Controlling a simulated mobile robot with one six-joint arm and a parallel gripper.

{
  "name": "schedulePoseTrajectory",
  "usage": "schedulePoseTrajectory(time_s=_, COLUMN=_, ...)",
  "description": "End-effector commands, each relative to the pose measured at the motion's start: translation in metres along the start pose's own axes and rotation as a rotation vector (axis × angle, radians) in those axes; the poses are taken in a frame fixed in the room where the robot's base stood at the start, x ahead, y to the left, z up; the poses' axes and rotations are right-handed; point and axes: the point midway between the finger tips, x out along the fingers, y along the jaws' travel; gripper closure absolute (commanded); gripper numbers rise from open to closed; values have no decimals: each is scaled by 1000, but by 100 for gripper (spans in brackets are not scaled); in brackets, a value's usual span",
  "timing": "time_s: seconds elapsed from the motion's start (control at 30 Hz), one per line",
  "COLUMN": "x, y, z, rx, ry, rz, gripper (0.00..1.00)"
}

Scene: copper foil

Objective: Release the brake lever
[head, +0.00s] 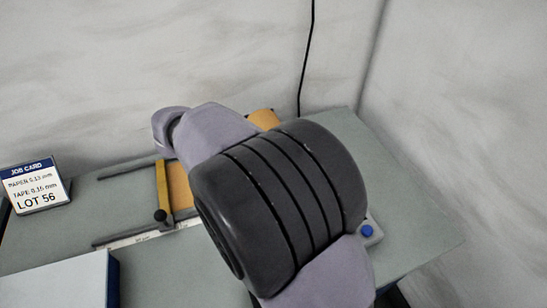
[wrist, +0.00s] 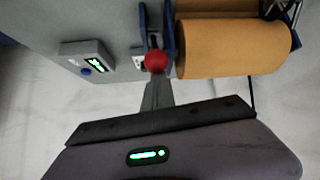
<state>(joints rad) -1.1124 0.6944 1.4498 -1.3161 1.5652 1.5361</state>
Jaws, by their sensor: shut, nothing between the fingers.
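In the wrist view, a red ball knob (wrist: 156,61), which looks like the end of the brake lever, sits between two dark blue uprights (wrist: 169,30) beside a copper-orange roll (wrist: 230,48). My gripper (wrist: 157,84) is shut and empty, with its fingertips at the near side of the knob. I cannot tell whether they touch it. The lever's shaft is mostly hidden behind the knob. In the head view my arm covers the lever and my gripper; only a bit of the orange roll (head: 264,118) shows behind the arm.
A grey box with a green display and blue button (wrist: 88,58) stands left of the lever in the wrist view. In the head view, a yellow bar with a black knob (head: 164,190), a job card (head: 36,186) and a white-topped box (head: 60,283) are at left.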

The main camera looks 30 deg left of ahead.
Motion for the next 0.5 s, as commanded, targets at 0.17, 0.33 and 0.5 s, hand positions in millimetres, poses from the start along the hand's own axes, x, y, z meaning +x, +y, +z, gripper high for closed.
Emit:
schedulePoseTrajectory(time_s=0.17, x=3, y=2, z=-4, rx=-5, ry=-11, rz=7, gripper=100)
schedulePoseTrajectory(time_s=0.33, x=13, y=2, z=-50, rx=3, ry=-7, rz=2, gripper=100)
schedulePoseTrajectory(time_s=0.5, x=-33, y=-1, z=-40, rx=-1, ry=-5, rz=-3, gripper=100)
